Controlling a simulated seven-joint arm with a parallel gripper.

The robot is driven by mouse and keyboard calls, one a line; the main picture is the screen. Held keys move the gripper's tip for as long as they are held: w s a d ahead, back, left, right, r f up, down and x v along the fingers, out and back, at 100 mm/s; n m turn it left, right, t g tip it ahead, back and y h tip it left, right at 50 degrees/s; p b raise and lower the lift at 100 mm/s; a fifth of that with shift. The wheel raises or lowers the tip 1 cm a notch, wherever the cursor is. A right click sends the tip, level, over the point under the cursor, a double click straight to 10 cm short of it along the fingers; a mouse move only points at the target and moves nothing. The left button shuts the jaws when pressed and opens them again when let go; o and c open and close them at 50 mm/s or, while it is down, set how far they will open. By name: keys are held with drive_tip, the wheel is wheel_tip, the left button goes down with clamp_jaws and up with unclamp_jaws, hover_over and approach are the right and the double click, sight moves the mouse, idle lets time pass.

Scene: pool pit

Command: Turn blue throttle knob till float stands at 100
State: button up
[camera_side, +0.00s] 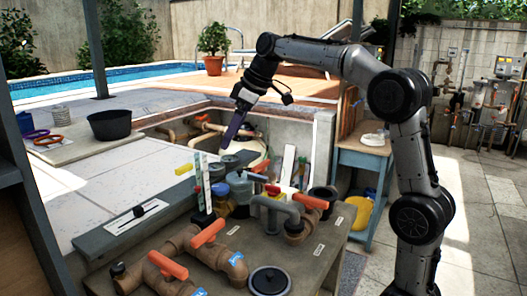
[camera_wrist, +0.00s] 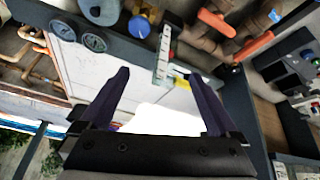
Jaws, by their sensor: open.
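My gripper (camera_side: 228,142) hangs above the pipework, pointing down, touching nothing. In the wrist view its two dark fingers (camera_wrist: 155,78) are wide apart with nothing between them. A blue knob (camera_side: 220,188) sits low beside the upright flow meter (camera_side: 202,180); the knob also shows in the wrist view (camera_wrist: 139,27), beyond the fingertips. The flow meter has a pale scale strip (camera_wrist: 163,48) with green on it, and a yellow tab (camera_wrist: 182,83) is near its end. The float and the scale numbers are too small to read.
Orange-handled valves (camera_side: 208,233) on brown pipes crowd the front bench. Round gauges (camera_wrist: 93,40) and a grey-blue canister (camera_side: 240,187) stand close to the knob. A black pot (camera_side: 110,124) is on the left ledge. The air around my gripper is clear.

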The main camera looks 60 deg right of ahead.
drive_tip(key=s+a, duration=0.8)
drive_tip(key=s, duration=0.6)
drive_tip(key=shift+a+r+t, duration=0.3)
drive_tip(key=shift+a, duration=0.05)
drive_tip(key=shift+c, duration=0.2)
